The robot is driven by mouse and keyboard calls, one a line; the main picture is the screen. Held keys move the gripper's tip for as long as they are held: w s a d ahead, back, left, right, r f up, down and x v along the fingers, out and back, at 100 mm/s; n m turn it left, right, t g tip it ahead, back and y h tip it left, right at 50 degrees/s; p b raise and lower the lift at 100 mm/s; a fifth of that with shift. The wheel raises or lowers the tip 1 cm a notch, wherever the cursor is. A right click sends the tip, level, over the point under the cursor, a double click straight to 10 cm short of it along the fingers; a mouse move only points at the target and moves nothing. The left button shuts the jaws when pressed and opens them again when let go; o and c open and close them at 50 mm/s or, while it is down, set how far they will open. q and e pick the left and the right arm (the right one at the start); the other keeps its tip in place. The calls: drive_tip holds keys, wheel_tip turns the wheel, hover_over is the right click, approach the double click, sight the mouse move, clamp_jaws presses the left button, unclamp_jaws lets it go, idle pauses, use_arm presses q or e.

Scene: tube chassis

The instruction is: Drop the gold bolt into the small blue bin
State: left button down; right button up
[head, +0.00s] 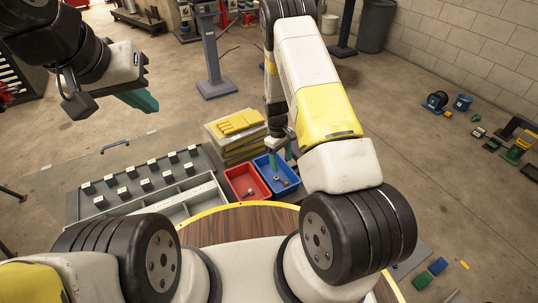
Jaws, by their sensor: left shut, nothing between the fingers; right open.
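The small blue bin (291,187) stands in front of me, right of the red bin. A small brownish-gold piece (277,178) lies inside it and may be the gold bolt; it is too small to tell for sure. My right gripper (280,162) points down over the back of the blue bin, with its teal fingers open and nothing seen between them. My arm hides part of the bin's right side. My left gripper (143,102) is raised at the upper left, far from the bins, shut and empty.
The red bin (235,184) holds a small grey metal part (248,193). A grey rack with several white-topped blocks (145,183) stands to the left. A round wooden table edge (240,226) is close to me.

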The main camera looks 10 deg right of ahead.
wheel_tip(320, 180, up, 6)
drive_tip(key=shift+w+a, duration=0.3)
drive_tip(key=shift+w, duration=0.05)
drive_tip(key=s+a+r+m+t+y, duration=0.1)
drive_tip(key=s+r+m+t, duration=0.15)
drive_tip(key=r, duration=1.15)
drive_tip(key=s+r+m+t+y, duration=0.1)
drive_tip(key=s+r, duration=0.3)
drive_tip(key=r, duration=0.9)
drive_tip(key=s+r+m+t, duration=0.1)
drive_tip(key=s+r+t, duration=0.1)
drive_tip(key=s+r, duration=0.4)
drive_tip(key=s+a+r+m+t+y, duration=0.1)
drive_tip(key=s+r+m+t, duration=0.1)
drive_tip(key=s+r, duration=0.5)
drive_tip(key=s, duration=0.6)
drive_tip(key=shift+s+r, duration=0.15)
drive_tip(key=shift+s, duration=0.1)
drive_tip(key=shift+m, duration=0.25)
